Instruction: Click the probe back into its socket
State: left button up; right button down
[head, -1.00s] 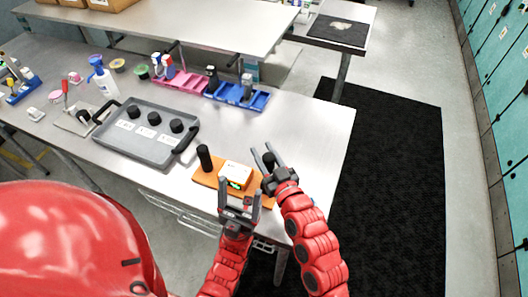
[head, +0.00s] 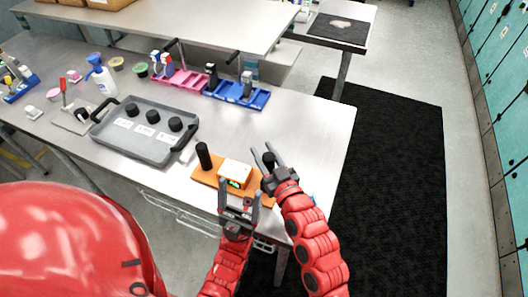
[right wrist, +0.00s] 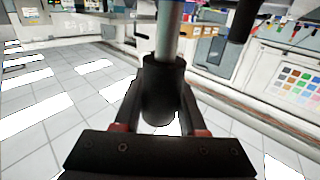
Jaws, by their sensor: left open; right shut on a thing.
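My right gripper (head: 270,158) is shut on the probe's dark handle (right wrist: 163,95). A grey metal shaft (right wrist: 168,30) runs out of the handle in the right wrist view. In the head view this gripper is over the right end of an orange board (head: 207,182). On the board stand a white module (head: 235,171) with a small lit display and an upright black cylinder (head: 204,156). I cannot make out the socket opening, nor whether the probe touches anything. My left gripper (head: 240,194) is open and empty at the board's front edge, just below the module.
A grey tray (head: 140,154) with several black knobs lies left of the board. Blue (head: 238,94) and pink (head: 180,80) racks and a spray bottle (head: 101,78) stand farther back. The steel table (head: 300,130) is clear behind and right of the board.

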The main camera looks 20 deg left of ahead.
jog(key=shift+f+b, duration=2.15)
jog(key=shift+b, duration=0.05)
dwell(1.1)
jog(key=shift+c, duration=2)
grip_release()
jog(key=shift+o, duration=0.2)
jog(key=o, duration=0.4)
jog(key=shift+c, duration=0.2)
jog(key=shift+r, duration=0.15)
notch_tip(320, 180, up, 9)
jog(key=p, duration=0.2)
jog(key=shift+p, duration=0.4)
